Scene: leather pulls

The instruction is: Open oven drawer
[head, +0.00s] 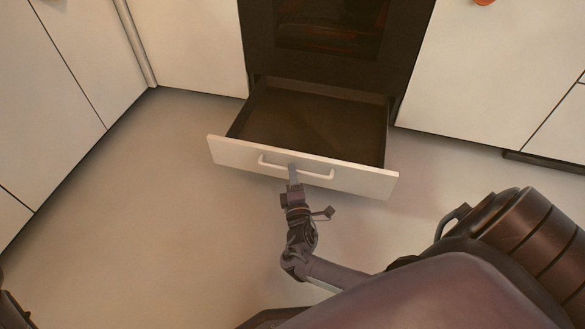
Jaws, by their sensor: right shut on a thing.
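The oven drawer (360,180) has a white front and a dark, empty-looking interior. It stands pulled out below the black oven (325,45). A pale bar handle (322,175) runs across the middle of its front. The fingertips partly hide the bar there. My left gripper cannot be seen; only a dark part shows at the bottom left edge.
White cabinets flank the oven on the left (185,45) and right (480,80). An orange pull (484,2) shows at the top right. The pale floor (140,220) is clear left of the drawer. My own body fills the lower right.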

